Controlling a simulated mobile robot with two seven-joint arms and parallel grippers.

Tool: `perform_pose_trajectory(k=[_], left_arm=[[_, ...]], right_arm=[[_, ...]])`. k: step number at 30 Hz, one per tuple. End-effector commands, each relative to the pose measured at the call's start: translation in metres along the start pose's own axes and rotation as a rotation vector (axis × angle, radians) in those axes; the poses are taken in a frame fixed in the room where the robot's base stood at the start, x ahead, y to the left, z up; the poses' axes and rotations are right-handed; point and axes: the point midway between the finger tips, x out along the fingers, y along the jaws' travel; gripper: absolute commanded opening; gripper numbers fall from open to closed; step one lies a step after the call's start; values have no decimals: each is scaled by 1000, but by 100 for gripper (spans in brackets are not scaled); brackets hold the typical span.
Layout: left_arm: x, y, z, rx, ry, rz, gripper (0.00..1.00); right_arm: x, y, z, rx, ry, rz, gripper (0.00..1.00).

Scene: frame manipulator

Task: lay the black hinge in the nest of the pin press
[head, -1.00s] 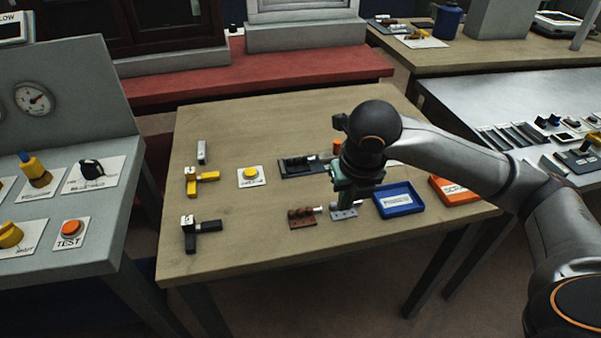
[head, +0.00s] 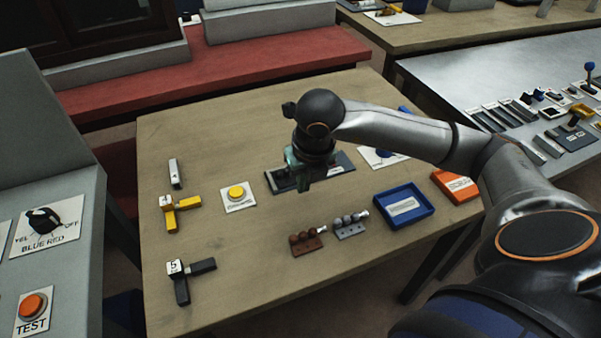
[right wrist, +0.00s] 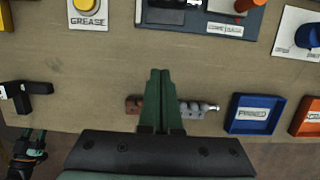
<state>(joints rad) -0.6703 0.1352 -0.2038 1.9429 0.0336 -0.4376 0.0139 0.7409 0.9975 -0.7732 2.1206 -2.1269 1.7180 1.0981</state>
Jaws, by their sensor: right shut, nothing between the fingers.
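The black hinge (head: 190,278), marked with a white tag reading 5, lies at the front left of the wooden table. It also shows at the left of the right wrist view (right wrist: 22,96). The pin press (head: 338,166) is a dark base at the middle back; my right arm and gripper cover much of it, and its nest cannot be made out. My right gripper (head: 304,186) is shut and empty, raised over the table in front of the press. In the right wrist view, my left gripper (right wrist: 30,147) shows small at the lower left, its jaws unclear.
A yellow hinge (head: 180,206) and a grey bar (head: 175,173) lie behind the black hinge. A yellow button (head: 237,192) sits left of the press. Brown (head: 307,240) and grey (head: 350,226) pin racks, a blue tray (head: 404,207) and an orange tray (head: 456,186) stand to the right.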

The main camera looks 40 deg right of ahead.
Motion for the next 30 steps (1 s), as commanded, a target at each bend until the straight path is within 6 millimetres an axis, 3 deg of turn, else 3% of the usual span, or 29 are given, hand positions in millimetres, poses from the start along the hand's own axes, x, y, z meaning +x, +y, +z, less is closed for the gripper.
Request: perform_pose_trajectory(k=[8, 12, 18, 30], left_arm=[[2, 2, 3, 0, -5, 5, 50], [0, 2, -3, 1, 2, 5, 50], [-1, 1, -8, 2, 14, 3, 50], [0, -1, -6, 2, 13, -3, 50]], right_arm=[[64, 0, -1, 0, 5, -2, 0], [67, 0, 19, 2, -2, 0, 0], [72, 0, 35, -1, -1, 0, 0], [73, 0, 39, -1, -1, 0, 0]])
